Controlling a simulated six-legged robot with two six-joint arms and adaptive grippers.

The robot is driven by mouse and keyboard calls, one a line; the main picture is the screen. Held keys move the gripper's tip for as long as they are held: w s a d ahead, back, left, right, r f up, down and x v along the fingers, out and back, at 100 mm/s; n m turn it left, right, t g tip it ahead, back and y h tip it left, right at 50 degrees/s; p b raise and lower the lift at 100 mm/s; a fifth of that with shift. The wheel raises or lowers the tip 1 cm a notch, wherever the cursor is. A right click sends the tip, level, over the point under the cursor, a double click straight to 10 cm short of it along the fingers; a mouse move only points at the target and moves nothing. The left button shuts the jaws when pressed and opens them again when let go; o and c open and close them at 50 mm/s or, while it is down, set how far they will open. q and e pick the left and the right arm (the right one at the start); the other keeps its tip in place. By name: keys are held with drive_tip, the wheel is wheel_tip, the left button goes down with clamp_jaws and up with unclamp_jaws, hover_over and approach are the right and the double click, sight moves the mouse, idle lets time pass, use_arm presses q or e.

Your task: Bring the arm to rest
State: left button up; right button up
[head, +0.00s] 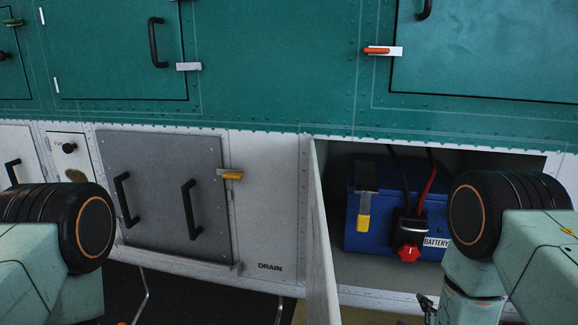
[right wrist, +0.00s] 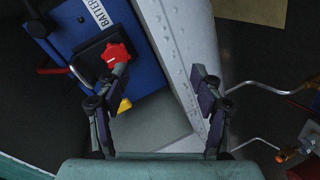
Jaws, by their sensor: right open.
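My right gripper (right wrist: 160,82) is open, with its two fingers apart and nothing held between them. In the right wrist view the left finger overlaps the lower edge of a red knob (right wrist: 115,53); I cannot tell if they touch. In the head view only a small dark part of this gripper shows (head: 428,306), low in front of the open battery bay, below the red knob (head: 409,252). My right arm comes in from the right and covers part of the bay. My left arm shows at the left edge; its gripper is out of view.
The blue battery (head: 375,236) with black and red cables and a yellow-tipped latch (head: 364,212) sits in the bay. The bay's white door (head: 320,240) stands open, edge-on. A grey panel (head: 160,190) with two black handles is left. Bent metal rods (right wrist: 255,143) show right of the wrist.

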drive_tip(key=s+a+f+m+g+y+b, duration=0.1)
drive_tip(key=s+a+f+m+g, duration=0.1)
drive_tip(key=s+f+m+g, duration=0.35)
drive_tip(key=s+a+f+m+g+y, duration=0.1)
drive_tip(key=s+a+f+m+g, duration=0.1)
drive_tip(key=s+f, duration=0.65)
drive_tip(key=s+a+m+g+y+b, duration=0.1)
drive_tip(key=s+g, duration=0.6)
drive_tip(key=s, duration=1.4)
drive_tip(key=shift+s+a+f+m+b, duration=0.15)
drive_tip(key=shift+a+f+m+b, duration=0.5)
drive_tip(key=shift+m, duration=0.5)
